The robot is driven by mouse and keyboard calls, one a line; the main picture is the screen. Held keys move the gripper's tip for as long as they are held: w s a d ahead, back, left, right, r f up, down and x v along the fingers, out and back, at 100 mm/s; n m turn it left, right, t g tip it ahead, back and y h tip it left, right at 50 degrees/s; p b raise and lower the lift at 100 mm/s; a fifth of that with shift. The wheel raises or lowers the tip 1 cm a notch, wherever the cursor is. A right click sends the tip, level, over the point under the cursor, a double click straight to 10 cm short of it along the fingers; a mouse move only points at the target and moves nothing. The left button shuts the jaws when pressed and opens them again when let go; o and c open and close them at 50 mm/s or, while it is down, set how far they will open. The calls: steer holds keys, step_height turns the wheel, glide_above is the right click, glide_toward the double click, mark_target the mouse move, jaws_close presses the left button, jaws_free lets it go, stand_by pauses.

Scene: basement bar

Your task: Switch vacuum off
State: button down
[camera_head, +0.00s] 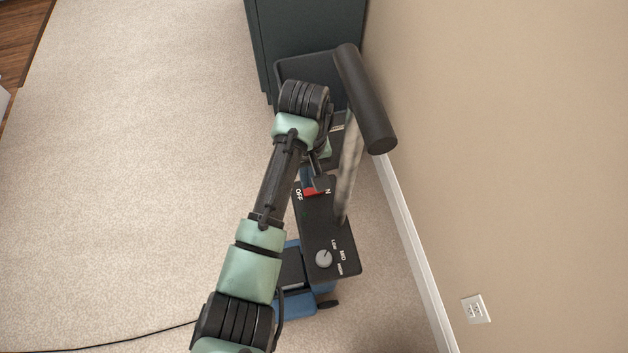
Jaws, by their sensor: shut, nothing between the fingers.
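The vacuum's black control panel (324,235) faces up, on top of a blue body (297,303). A red switch (311,191) sits at its far end, between an OFF label on the left and an ON label on the right that is partly covered. My gripper (319,183) is shut and empty, with its dark fingertips right at the switch on the ON side. I cannot tell whether they touch it. They hide part of the switch, and I cannot tell which way it is set.
A grey knob (324,259) marked LOW, MID and HIGH is at the panel's near end. A metal post with a thick black handle (365,100) rises close on the right. The wall (500,130) is beyond it. A dark cabinet (305,35) stands behind. Carpet at left (150,150) is clear.

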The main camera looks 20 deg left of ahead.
mark_target(307, 191)
step_height(307, 191, up, 4)
steer(key=p, duration=0.4)
steer(key=shift+r+p, duration=0.2)
steer(key=shift+p, duration=0.15)
